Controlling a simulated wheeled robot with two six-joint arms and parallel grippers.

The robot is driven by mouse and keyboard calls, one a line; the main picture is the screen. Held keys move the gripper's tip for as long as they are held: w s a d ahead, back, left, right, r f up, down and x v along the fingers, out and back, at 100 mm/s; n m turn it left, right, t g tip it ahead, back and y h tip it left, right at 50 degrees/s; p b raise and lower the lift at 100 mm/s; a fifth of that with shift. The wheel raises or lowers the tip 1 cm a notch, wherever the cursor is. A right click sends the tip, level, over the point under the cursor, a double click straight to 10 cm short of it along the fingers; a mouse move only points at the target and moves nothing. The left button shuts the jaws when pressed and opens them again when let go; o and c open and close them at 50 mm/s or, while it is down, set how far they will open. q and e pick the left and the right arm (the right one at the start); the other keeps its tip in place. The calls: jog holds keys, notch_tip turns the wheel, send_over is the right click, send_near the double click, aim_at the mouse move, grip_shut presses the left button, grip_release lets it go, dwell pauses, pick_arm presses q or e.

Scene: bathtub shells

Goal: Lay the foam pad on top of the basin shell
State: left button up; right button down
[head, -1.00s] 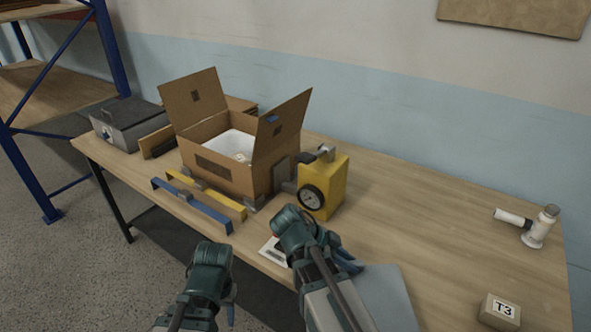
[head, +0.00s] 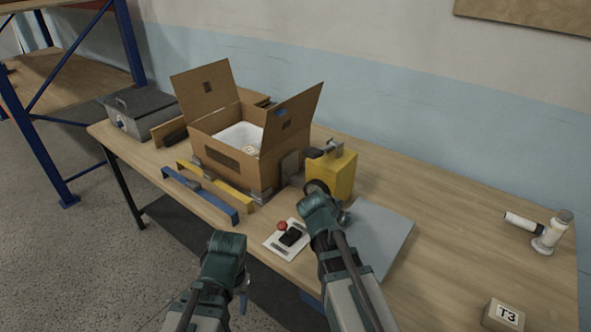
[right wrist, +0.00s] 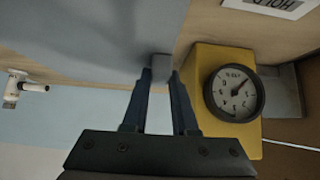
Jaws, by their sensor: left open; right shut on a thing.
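The foam pad is a flat grey sheet (head: 378,236) in front of the yellow gauge block. It also fills the upper left of the right wrist view (right wrist: 90,35). My right gripper (head: 343,216) is shut on a small grey tab at the pad's edge, seen between its fingertips in the right wrist view (right wrist: 161,72). The basin shell (head: 240,137) is white and sits inside an open cardboard box (head: 226,165), partly hidden by the box walls and flaps. My left gripper (head: 243,284) is open and empty, low in front of the table edge; its fingers are mostly hidden.
A yellow block with a dial gauge (head: 343,175) stands between the box and the pad. Blue (head: 202,196) and yellow (head: 214,184) bars lie before the box. A card with a red button (head: 284,240) lies at the front edge.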

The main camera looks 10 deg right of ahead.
aim_at(364, 200)
jog(key=w+d, duration=0.3)
jog(key=d, duration=0.1)
jog(key=w+d+f+b, duration=0.1)
jog(key=w+d, duration=0.4)
jog(key=d, duration=0.2)
jog(key=shift+w+d+f, duration=0.2)
jog(key=shift+w+d, duration=0.15)
jog(key=shift+w, duration=0.05)
jog(key=shift+w+d, duration=0.25)
jog(key=f+b, duration=0.3)
jog(key=b, duration=0.1)
jog(key=shift+w+d+f, duration=0.15)
jog(key=shift+d+f, duration=0.15)
jog(key=shift+f, duration=0.2)
jog(key=c, duration=0.7)
grip_release()
jog(key=shift+r, duration=0.1)
jog(key=shift+r, duration=0.1)
